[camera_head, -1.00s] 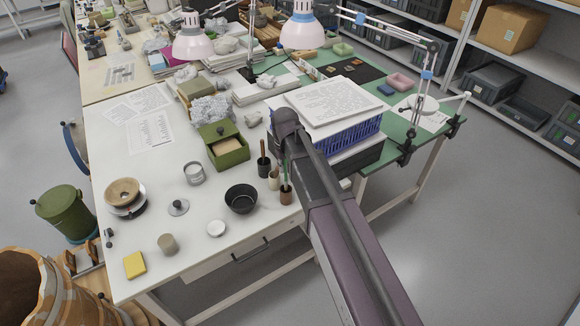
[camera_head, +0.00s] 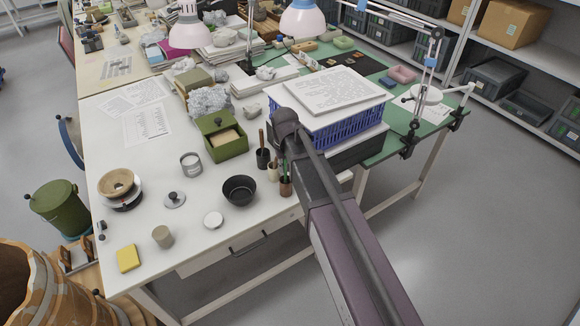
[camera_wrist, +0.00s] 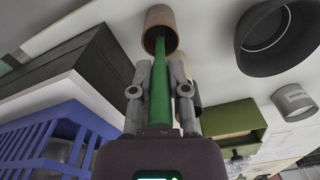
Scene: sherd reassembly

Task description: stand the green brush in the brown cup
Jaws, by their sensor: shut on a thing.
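The green brush (camera_wrist: 159,90) is held between the two fingers of my gripper (camera_wrist: 160,68), which is shut on its handle. The brown cup (camera_wrist: 160,17) is straight ahead of the fingers in the wrist view. The brush's far end overlaps the cup's dark mouth; how deep it reaches inside I cannot tell. In the head view the brown cup (camera_head: 286,188) stands upright near the table's front edge, with a little of the green brush (camera_head: 284,168) showing above it. My arm hides most of the gripper there.
A cream cup (camera_head: 273,174) and a black cup (camera_head: 262,159) with tools stand close behind the brown cup. A black bowl (camera_head: 240,190) is to the left. A blue crate (camera_head: 345,127) stands to the right, with a green box (camera_head: 222,140) behind the bowl.

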